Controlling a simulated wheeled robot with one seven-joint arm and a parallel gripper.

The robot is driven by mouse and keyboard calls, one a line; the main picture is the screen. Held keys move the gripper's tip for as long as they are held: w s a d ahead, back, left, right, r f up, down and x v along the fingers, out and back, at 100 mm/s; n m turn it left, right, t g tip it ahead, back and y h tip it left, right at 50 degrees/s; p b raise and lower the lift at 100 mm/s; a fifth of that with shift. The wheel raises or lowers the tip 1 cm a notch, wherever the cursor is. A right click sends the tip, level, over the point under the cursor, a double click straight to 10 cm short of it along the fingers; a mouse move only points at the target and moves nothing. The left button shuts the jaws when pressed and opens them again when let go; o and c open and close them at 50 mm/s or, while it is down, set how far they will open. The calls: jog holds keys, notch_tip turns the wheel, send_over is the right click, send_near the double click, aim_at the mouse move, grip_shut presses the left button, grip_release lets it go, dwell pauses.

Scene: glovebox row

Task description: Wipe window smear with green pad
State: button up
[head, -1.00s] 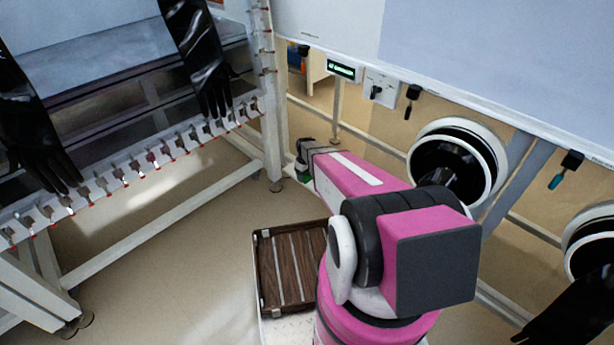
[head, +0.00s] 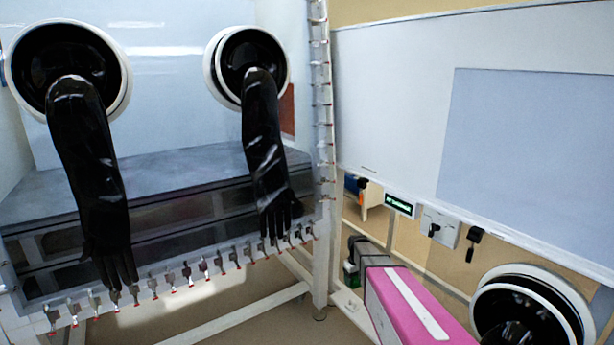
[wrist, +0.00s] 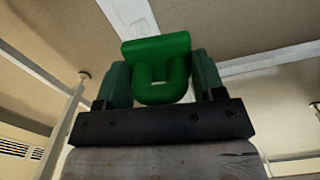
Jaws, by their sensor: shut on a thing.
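The green pad (wrist: 157,49) has a loop-shaped handle and shows in the wrist view. My gripper (wrist: 162,80) is shut on the handle, with one finger on each side of it. In the head view my gripper (head: 351,262) is small and partly hidden behind my pink arm, below and right of the left glovebox; a bit of green shows there. The left glovebox has a clear window (head: 170,110); the right one has a pale window (head: 530,150). Faint pale streaks show at the top of the left window; I cannot tell whether they are smear or reflection.
Two black gloves (head: 88,170) hang from ports on the left glovebox. A row of clamps (head: 187,274) runs along its lower edge. A white corner post (head: 322,150) stands between the boxes. A lit display (head: 399,204), a switch box (head: 440,225) and a port (head: 530,305) are at right.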

jog(key=s+r+m, duration=0.2)
jog(key=s+r, duration=0.3)
jog(key=r, duration=1.2)
jog(key=s+a+r+m, duration=0.1)
jog(key=s+r, duration=0.5)
jog(key=r, duration=1.1)
jog(key=shift+m, duration=0.9)
jog(key=shift+a+r, duration=0.1)
